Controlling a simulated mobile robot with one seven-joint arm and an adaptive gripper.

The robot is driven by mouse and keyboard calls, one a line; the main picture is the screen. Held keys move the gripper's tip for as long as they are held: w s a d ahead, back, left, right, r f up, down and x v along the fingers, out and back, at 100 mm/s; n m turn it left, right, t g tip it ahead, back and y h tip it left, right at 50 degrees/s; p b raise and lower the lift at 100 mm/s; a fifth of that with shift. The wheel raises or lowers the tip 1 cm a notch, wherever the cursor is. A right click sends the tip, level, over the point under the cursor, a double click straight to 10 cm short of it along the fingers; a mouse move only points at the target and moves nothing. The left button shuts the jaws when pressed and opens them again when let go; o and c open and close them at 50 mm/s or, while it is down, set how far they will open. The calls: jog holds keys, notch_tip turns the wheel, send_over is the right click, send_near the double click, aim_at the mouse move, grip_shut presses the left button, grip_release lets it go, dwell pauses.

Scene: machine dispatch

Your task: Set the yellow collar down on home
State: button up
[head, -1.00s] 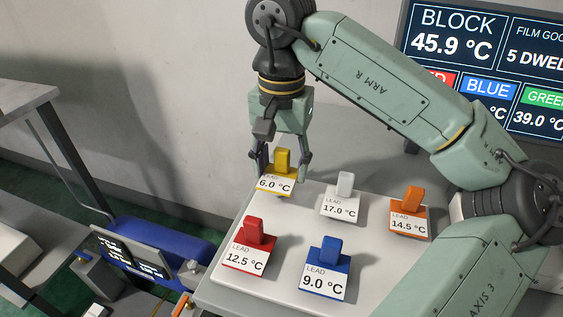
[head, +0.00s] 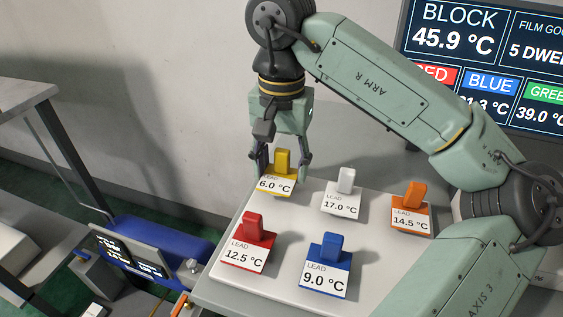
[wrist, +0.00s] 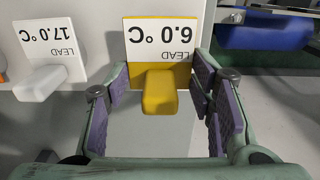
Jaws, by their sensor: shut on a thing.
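The yellow collar (head: 283,160) has an upright yellow tab and a white label reading LEAD 6.0 °C. It is at the back left corner of a pale board (head: 225,277). My gripper (head: 281,173) is above it with one finger on each side of the tab. In the wrist view the yellow collar (wrist: 160,92) lies between the purple-padded fingers of my gripper (wrist: 161,84). Whether the collar touches the board or hangs just above it, I cannot tell. No spot marked home is readable.
On the board stand a white collar (head: 346,181), an orange collar (head: 414,195), a red collar (head: 255,227) and a blue collar (head: 330,250). A screen (head: 470,45) stands behind at the right. A blue machine (head: 165,243) is at the lower left.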

aim_at(281, 152)
jog(key=shift+f+b, duration=0.4)
jog(key=shift+f, duration=0.2)
jog(key=o, duration=1.5)
notch_tip(281, 152, up, 12)
jog(key=shift+r, duration=0.1)
